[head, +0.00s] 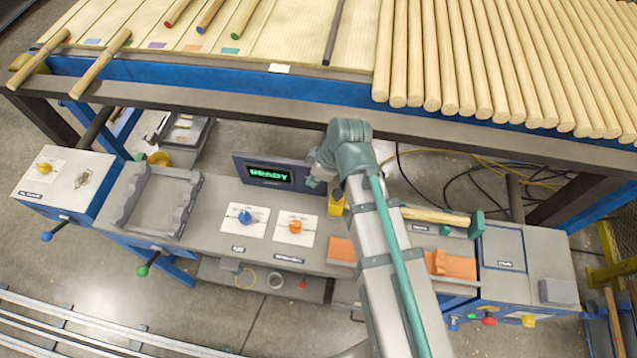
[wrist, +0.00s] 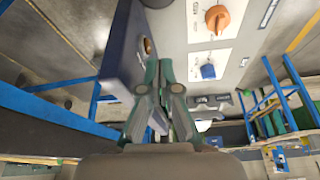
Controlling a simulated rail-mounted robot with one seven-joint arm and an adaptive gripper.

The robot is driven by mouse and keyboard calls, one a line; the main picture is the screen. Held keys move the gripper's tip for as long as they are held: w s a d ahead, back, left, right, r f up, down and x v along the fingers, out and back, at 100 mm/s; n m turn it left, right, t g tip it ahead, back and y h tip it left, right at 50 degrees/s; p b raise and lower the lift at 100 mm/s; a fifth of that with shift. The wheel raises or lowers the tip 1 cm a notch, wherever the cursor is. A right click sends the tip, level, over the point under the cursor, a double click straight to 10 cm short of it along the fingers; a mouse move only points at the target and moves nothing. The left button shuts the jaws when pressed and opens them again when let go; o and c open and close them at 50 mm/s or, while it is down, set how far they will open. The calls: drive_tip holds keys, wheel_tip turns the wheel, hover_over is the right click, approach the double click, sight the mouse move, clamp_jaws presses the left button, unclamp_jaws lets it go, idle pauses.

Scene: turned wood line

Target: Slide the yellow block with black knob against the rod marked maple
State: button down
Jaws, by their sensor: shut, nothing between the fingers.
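A small yellow piece (head: 336,207) shows just left of my arm on the grey bench in the head view; my arm partly hides it, and I cannot make out a black knob clearly. A pale wooden rod (head: 435,215) lies between green end supports right of my arm. A label below it is too small to read, so I cannot tell if it says maple. My gripper (wrist: 160,72) is shut and empty in the wrist view, beside the dark blue display housing. In the head view my gripper is close to the display's right end, apart from the yellow piece.
The READY display (head: 268,174) stands at the bench's back edge. Blue (head: 245,217) and orange (head: 296,227) knobs sit on white plates in front. A grey cradle (head: 160,200) is at left, orange blocks (head: 450,263) at right. Rods (head: 480,60) overhang behind.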

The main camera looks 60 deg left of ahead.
drive_tip(key=b+v, duration=0.2)
drive_tip(key=v, duration=0.7)
drive_tip(key=shift+w+d, duration=0.2)
drive_tip(key=shift+d, duration=0.05)
drive_tip(key=shift+w, duration=0.15)
